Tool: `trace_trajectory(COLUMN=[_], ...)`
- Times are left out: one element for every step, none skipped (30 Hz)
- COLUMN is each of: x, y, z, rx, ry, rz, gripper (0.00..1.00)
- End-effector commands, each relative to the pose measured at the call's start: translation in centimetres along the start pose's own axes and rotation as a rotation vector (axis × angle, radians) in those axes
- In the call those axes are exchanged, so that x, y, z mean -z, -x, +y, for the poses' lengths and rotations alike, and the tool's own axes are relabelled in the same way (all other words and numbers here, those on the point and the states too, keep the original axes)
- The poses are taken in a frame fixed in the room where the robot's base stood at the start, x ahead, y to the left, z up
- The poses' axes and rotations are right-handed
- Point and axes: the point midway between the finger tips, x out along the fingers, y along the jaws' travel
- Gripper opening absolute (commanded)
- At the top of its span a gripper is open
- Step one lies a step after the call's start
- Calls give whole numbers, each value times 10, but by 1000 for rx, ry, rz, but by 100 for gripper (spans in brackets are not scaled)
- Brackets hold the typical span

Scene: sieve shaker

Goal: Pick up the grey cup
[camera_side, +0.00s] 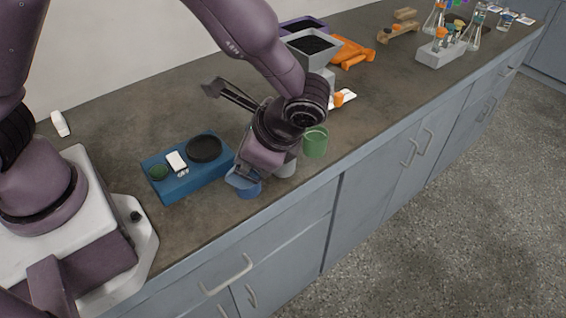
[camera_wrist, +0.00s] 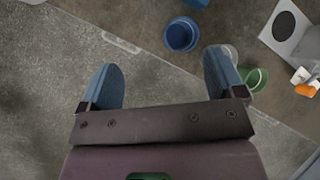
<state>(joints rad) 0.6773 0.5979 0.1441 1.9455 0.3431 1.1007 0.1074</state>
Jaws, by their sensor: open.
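The grey cup (camera_side: 286,168) stands on the bench between the blue cup (camera_side: 247,190) and the green cup (camera_side: 315,142), partly hidden by my gripper (camera_side: 243,177) in the side view. In the wrist view, the grey cup (camera_wrist: 232,51) shows just beyond the right finger, which hides part of it. The blue cup (camera_wrist: 181,35) is to its left and the green cup (camera_wrist: 257,78) to its lower right. My gripper (camera_wrist: 163,75) is open with nothing between its fingers. It is near the bench's front edge, beside the cups.
A blue device (camera_side: 188,178) with a black round plate lies left of the cups. A grey hopper-like machine (camera_side: 313,48), orange parts (camera_side: 352,52) and a rack (camera_side: 441,52) with glassware stand further back. The bench's front edge and drawer handles (camera_side: 228,275) are close to the cups.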

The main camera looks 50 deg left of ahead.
Motion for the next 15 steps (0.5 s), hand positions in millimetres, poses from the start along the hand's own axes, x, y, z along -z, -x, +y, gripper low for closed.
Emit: trace_trajectory(x=[15,23,32,40,47,56,63,70,78,85,92,100,106,112,118], y=[-12,-19,-27,-33,-39,-48,-54,-60,-68,-74,-80,-86,-90,-94,-97], z=[5,6,9,10,11,13,14,16,17,18,19,20,20,20,19], rx=[53,83,126,160,195,243,279,318,371,412,454,510,550,588,635], ry=[-66,-103,-151,-186,-223,-270,-305,-342,-387,-422,-455,-499,-527,-552,-582], rz=[-66,-100,-146,-180,-216,-263,-298,-334,-383,-421,-457,-504,-539,-571,-609], gripper=[88,88,88,88,88,88,88,88,88,88,88,88,88,88,88])
